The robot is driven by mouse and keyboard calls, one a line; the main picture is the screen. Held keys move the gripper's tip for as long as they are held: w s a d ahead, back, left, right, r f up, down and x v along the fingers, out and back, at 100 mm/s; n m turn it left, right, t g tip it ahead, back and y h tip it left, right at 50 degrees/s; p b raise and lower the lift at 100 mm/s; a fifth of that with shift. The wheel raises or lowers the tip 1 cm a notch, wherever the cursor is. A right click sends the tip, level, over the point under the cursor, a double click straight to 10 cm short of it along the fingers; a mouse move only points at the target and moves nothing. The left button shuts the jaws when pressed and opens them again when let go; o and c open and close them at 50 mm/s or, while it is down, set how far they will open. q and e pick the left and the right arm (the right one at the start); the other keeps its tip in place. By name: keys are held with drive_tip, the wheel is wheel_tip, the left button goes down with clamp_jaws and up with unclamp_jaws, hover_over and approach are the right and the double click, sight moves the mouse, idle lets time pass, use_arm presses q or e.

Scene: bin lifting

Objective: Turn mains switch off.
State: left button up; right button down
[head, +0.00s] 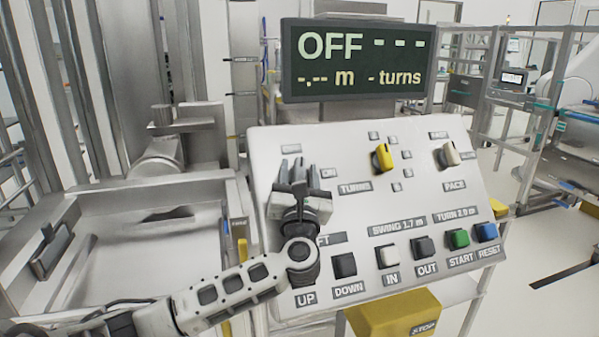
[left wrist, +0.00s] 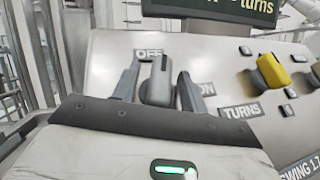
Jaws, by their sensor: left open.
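The mains switch is a grey knob (left wrist: 158,88) on the sloped control panel (head: 360,140), with an OFF label (left wrist: 148,54) above it and an ON label to its right. In the left wrist view the knob stands nearly upright, its top near the OFF label. My left gripper (left wrist: 160,82) is open, with one finger on each side of the knob; I cannot tell whether they touch it. In the head view my left gripper (head: 297,168) covers most of the switch. The display (head: 357,60) above the panel reads OFF, with dashes for metres and turns. My right gripper is not in view.
A yellow STOP box (head: 395,314) sits below. A metal frame stands left.

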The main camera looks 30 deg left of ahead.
use_arm(q)
clamp_jaws()
drive_tip(key=shift+d+f+n+g+y+b, duration=0.25)
drive_tip(key=shift+n+y+b, duration=0.25)
drive_tip(key=shift+n+b, duration=0.25)
drive_tip(key=shift+a+f+n+g+y+b, duration=0.15)
drive_tip(key=shift+n+g+y+b, duration=0.6)
drive_tip(key=shift+n+y+b, duration=0.4)
drive_tip(key=shift+n+g+y+b, duration=0.65)
drive_tip(key=shift+n+g+b, duration=0.15)
drive_tip(key=shift+b, duration=0.25)
drive_tip(key=shift+a+r+n, duration=0.1)
drive_tip(key=shift+r+n, duration=0.2)
drive_tip(key=shift+r, duration=0.1)
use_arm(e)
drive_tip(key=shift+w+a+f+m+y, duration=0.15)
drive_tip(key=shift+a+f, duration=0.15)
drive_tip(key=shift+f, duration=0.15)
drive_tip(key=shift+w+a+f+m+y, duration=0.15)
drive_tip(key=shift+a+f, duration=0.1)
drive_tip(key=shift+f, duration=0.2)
use_arm(q)
unclamp_jaws()
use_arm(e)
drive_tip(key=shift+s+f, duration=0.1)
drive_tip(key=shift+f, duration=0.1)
